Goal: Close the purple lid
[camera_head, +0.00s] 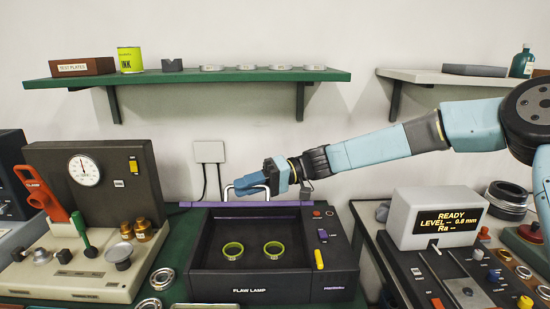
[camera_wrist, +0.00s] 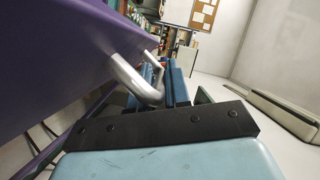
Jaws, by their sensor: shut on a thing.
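The purple lid shows in the head view as a thin purple edge (camera_head: 215,205) along the back of the dark flaw lamp box (camera_head: 345,283). A metal handle (camera_head: 229,193) stands at the lid's edge. My gripper (camera_head: 252,184) reaches in from the right and is shut on this handle. In the wrist view, the lid's purple face (camera_wrist: 50,60) fills the upper left, and the handle (camera_wrist: 130,78) runs to my blue fingers (camera_wrist: 168,85). The fingertips partly hide the handle's grip.
A grey-black gauge unit (camera_head: 110,180) with a red lever stands at left. A roughness meter with a lit display (camera_head: 445,218) stands at right. A green shelf (camera_head: 210,77) with small items hangs above. Loose metal rings (camera_head: 162,278) lie left of the box.

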